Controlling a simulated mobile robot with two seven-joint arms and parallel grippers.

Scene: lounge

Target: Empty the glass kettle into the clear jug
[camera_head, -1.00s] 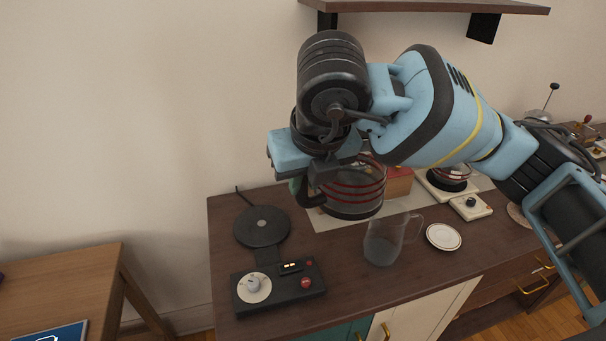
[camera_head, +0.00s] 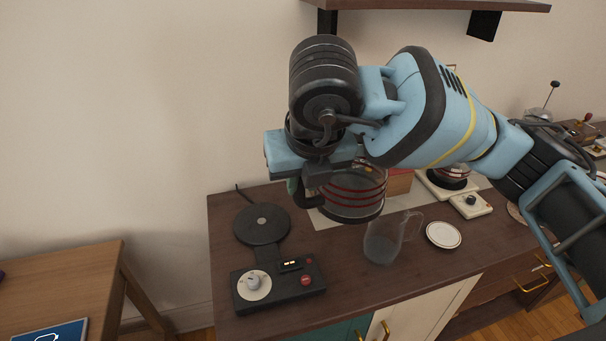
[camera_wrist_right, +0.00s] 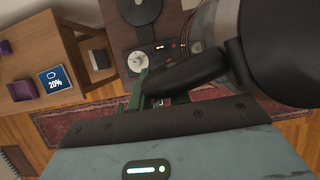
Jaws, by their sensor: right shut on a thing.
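The glass kettle (camera_head: 352,193), clear with red bands, is held in the air above the counter, behind and a little left of the jug in the head view. My right gripper (camera_head: 308,190) is shut on its black handle, which also shows in the right wrist view (camera_wrist_right: 185,76). My wrist hides the kettle's top in the head view. The clear jug (camera_head: 380,249) stands upright on the counter, its handle to the right. The kettle and jug look apart. I cannot tell the liquid level in either. My left gripper is in neither view.
A black round heating base (camera_head: 262,226) and a control box with a dial (camera_head: 285,288) sit on the left of the dark counter (camera_head: 335,285). A white saucer (camera_head: 443,235) lies right of the jug. A shelf (camera_head: 430,6) hangs above. A wooden table (camera_head: 75,285) stands left.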

